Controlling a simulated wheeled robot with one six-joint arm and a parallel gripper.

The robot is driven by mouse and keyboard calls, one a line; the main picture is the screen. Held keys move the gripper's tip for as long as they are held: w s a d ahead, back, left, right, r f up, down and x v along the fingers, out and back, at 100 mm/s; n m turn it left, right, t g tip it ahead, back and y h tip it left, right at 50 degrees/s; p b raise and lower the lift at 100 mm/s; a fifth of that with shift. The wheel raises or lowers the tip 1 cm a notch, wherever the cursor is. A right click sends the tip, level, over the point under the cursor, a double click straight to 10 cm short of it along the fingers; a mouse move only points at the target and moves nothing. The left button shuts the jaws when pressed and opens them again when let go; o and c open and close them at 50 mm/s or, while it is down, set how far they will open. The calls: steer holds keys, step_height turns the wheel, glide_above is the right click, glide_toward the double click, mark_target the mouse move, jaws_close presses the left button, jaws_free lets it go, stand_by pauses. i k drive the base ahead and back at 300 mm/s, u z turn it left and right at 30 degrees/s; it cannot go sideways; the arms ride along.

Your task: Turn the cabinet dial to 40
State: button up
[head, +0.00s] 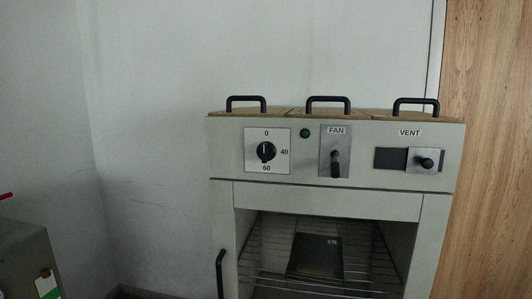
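The cabinet dial (266,152) is a black knob on a pale square plate at the left of the grey cabinet's front panel (222,150). The plate reads 0 at the top, 40 at the right and 60 at the bottom. A small light mark on the knob seems to face up, toward 0, but the knob is too small to read exactly. Nothing touches the dial. My gripper is not in view.
Right of the dial are a dark green lamp (304,133), the FAN lever (336,163), pointing down, and the VENT slider knob (427,163). Three black handles (328,99) stand on top. Below, wire racks hold a dark tray (316,256). A grey box (28,262) stands lower left.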

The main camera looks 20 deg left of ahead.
mark_target(266, 151)
steer(key=u, duration=0.2)
steer(key=k, duration=0.4)
steer(key=u, duration=0.65)
steer(key=i, duration=0.4)
steer(key=u, duration=0.05)
